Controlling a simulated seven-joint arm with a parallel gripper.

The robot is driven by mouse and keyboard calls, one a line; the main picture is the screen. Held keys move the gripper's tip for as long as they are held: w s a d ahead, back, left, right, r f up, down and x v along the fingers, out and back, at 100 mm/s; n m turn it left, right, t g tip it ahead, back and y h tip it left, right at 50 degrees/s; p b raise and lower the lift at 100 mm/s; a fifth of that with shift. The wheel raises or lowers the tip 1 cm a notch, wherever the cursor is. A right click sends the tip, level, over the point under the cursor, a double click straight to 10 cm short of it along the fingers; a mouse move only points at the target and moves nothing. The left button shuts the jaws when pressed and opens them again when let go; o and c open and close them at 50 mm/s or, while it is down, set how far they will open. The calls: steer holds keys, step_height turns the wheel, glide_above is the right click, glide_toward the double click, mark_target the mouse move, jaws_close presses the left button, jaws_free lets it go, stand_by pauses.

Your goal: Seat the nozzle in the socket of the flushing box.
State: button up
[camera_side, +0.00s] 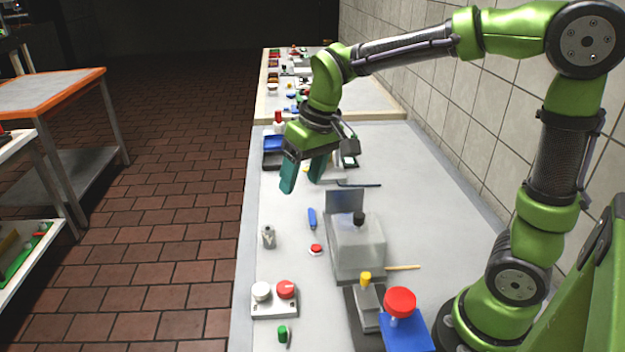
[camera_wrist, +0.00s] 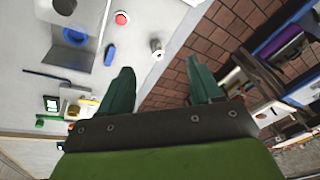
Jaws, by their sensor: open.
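A small grey metal cylinder, which looks like the nozzle (camera_side: 268,237), stands upright near the table's left edge. In the wrist view it (camera_wrist: 157,50) shows a dark round hole in its end. A translucent box with a black knob on top, likely the flushing box (camera_side: 357,255), stands at the middle of the table, right of the cylinder. I cannot make out its socket clearly. My gripper (camera_side: 303,178) is open and empty, raised above the table and farther back than both. Its two green fingers (camera_wrist: 160,77) are apart, with nothing between them.
A red button (camera_side: 316,249) and a blue piece (camera_side: 312,218) lie between cylinder and box. A grey panel (camera_side: 345,202) stands behind the box. A block with white and red knobs (camera_side: 275,301) is in front. Blue trays (camera_side: 273,150) are at the back left.

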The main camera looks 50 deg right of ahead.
steer(key=w+f+n+g+h, duration=0.1)
steer(key=w+f+n+g, duration=0.2)
steer(key=w, duration=0.7)
steer(key=n, duration=0.1)
glide_above(268, 228)
steer(key=a, duration=0.1)
steer(key=f, duration=1.1)
steer(key=shift+s, duration=0.3)
steer(key=shift+d+f, duration=0.15)
steer(key=shift+f, duration=1.2)
steer(key=shift+d+f, duration=0.1)
steer(key=shift+f, duration=1.2)
steer(key=c, duration=1.1)
